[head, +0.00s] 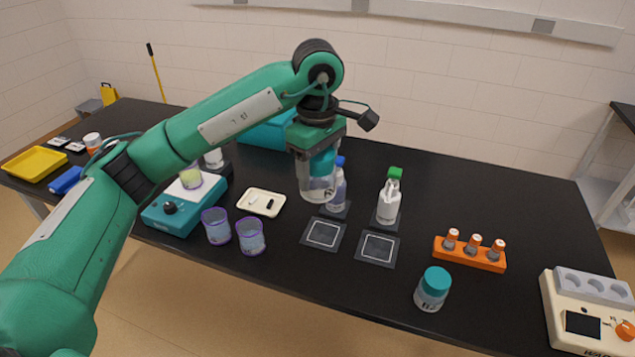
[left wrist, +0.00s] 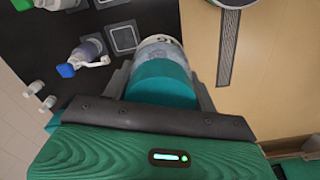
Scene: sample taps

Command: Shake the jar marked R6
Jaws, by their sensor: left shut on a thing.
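My left gripper (head: 318,160) is shut on a clear jar (head: 318,188) with a teal lid. The jar hangs roughly upright above the table, in front of the blue-capped bottle. In the left wrist view the teal lid (left wrist: 163,82) sits between the fingers, and a marking on the jar (left wrist: 162,45) is only partly visible; I cannot read it fully. A second teal-lidded jar (head: 432,289) stands on the table at the front right, its dark marking too small to read surely. My right gripper is not in view.
Two dark square pads (head: 323,234) (head: 377,249) lie below the held jar. A green-capped bottle (head: 389,204) and a blue-capped bottle (head: 338,190) stand behind. An orange rack (head: 469,255) is at right. Two purple-rimmed cups (head: 216,226) (head: 250,237) stand left, beside a teal device (head: 178,215).

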